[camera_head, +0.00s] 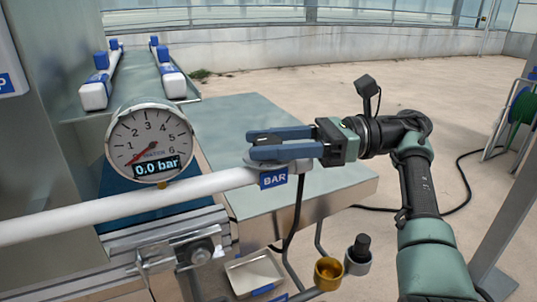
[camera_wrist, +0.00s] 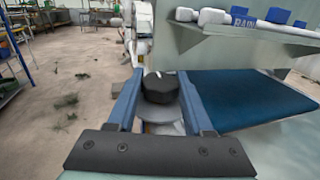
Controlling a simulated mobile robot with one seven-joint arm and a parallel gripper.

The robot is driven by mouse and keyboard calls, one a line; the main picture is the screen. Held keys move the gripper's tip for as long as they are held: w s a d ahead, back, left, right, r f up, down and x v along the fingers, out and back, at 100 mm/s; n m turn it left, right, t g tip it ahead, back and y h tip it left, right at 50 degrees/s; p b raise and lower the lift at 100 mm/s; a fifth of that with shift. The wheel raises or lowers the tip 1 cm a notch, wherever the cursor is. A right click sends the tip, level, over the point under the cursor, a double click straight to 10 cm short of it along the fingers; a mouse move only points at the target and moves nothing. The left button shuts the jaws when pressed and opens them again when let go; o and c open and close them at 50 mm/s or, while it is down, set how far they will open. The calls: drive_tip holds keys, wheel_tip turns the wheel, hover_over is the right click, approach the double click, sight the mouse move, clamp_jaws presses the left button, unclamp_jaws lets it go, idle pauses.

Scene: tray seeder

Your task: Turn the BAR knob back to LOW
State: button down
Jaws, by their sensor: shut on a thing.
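The BAR knob (camera_wrist: 160,88) is a dark round knob with a pale mark on its far edge, on a grey round base. It sits between the two blue fingers of my gripper (camera_wrist: 160,76) in the wrist view. In the head view my gripper (camera_head: 250,143) reaches in from the right, shut on the knob, which its fingers largely hide. The blue BAR label (camera_head: 273,179) is just below, on the end of the white pipe. The round gauge (camera_head: 150,143) to the left shows 0.0 bar, its red needle low at the left. No LOW marking is readable.
The white pipe (camera_head: 130,206) runs left from the knob. A grey-green table top (camera_head: 300,190) lies behind and below my gripper. A tray (camera_head: 255,272), a brass cup (camera_head: 328,272) and a black-topped fitting (camera_head: 358,255) stand lower down. Open floor lies beyond.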

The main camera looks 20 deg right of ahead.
drive_tip(key=shift+r, duration=0.1)
idle(0.5)
drive_tip(key=shift+c, duration=1.5)
unclamp_jaws()
drive_tip(key=shift+a, duration=0.1)
